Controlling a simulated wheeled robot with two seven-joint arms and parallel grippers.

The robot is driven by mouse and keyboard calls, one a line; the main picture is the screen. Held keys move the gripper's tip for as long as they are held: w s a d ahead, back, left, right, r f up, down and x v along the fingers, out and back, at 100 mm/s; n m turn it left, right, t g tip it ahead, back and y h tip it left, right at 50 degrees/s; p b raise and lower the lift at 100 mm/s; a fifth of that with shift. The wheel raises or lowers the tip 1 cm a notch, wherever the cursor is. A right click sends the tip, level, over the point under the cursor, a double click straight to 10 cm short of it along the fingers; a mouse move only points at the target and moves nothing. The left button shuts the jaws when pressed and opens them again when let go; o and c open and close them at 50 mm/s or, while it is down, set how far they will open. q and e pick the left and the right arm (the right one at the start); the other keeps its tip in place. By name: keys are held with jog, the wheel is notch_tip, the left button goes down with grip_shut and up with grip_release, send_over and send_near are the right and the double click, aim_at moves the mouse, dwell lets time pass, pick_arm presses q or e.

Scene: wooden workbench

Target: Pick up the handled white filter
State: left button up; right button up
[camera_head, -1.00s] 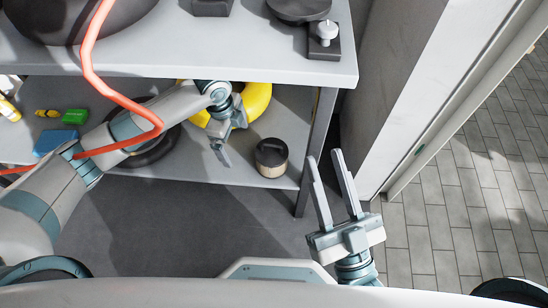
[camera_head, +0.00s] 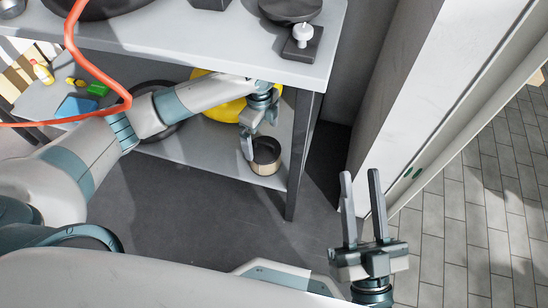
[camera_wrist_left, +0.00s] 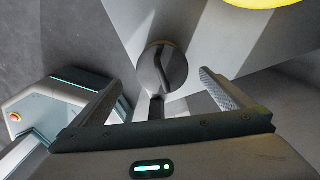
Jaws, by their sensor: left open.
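The filter (camera_head: 265,158) appears as a short round canister with pale beige sides and a dark top. It stands upright near the front right of the lower shelf. In the left wrist view the filter (camera_wrist_left: 162,68) shows from above, with a bar across its dark top. My left gripper (camera_head: 252,136) is open and empty, close beside and over the filter's left edge. In the left wrist view my left gripper (camera_wrist_left: 165,85) has its fingers apart, with the filter between them in the picture; contact cannot be told. My right gripper (camera_head: 360,182) is open and empty, right of the bench.
The upper shelf (camera_head: 215,55) overhangs the lower shelf (camera_head: 200,148), with a bench leg (camera_head: 303,150) just right of the filter. A yellow ring (camera_head: 225,109) lies behind my left arm. An orange cable (camera_head: 78,58) hangs across the left. A white wall panel stands at right.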

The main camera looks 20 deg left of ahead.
aim_at(262, 150)
jog(key=shift+a, duration=0.1)
pick_arm(q)
jog(key=shift+f, duration=0.5)
notch_tip(262, 150, down, 5)
jog(key=shift+f+b, duration=0.2)
jog(key=shift+b, duration=0.9)
jog(key=shift+f, duration=0.25)
pick_arm(e)
jog(key=r+t, duration=0.1)
jog(key=d+r+t, duration=0.1)
jog(key=r, duration=0.1)
jog(key=d+r+t, duration=0.1)
jog(key=r, duration=0.1)
jog(key=shift+s+d+r+t, duration=0.1)
jog(key=shift+s+d+t, duration=0.1)
jog(key=shift+t, duration=0.2)
